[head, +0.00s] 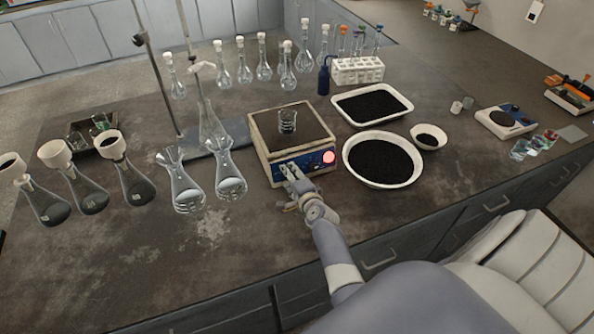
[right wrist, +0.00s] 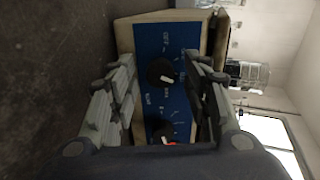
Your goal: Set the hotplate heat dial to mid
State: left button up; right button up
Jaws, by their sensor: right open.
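The hotplate (head: 263,163) stands on the bench with a small glass beaker (head: 287,121) on its dark top plate. Its blue front panel (head: 316,161) has a glowing red spot at the right end. My right gripper (head: 290,172) is at the left part of this panel and hides much of it. In the right wrist view the panel appears sideways with two black dials. My right gripper (right wrist: 161,76) is open, its fingers on either side of the upper dial (right wrist: 161,72), whose white mark points down and slightly right. The lower dial (right wrist: 164,130) is partly cut off by the gripper body. Dial labels are too small to read surely.
Two flasks (head: 189,190) stand close left of the hotplate. A round dish of black grains (head: 349,172) and a rectangular tray (head: 338,112) lie to its right. A stand rod (head: 160,80) rises behind the flasks. The bench front is clear.

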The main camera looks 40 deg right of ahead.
jog(key=s+a, duration=0.1)
jog(key=s, duration=0.3)
jog(key=s+a, duration=0.1)
jog(key=s, duration=0.4)
jog(key=s+a+r, duration=0.1)
jog(key=s, duration=0.4)
jog(key=shift+s+a, duration=0.15)
jog(key=shift+a, duration=0.05)
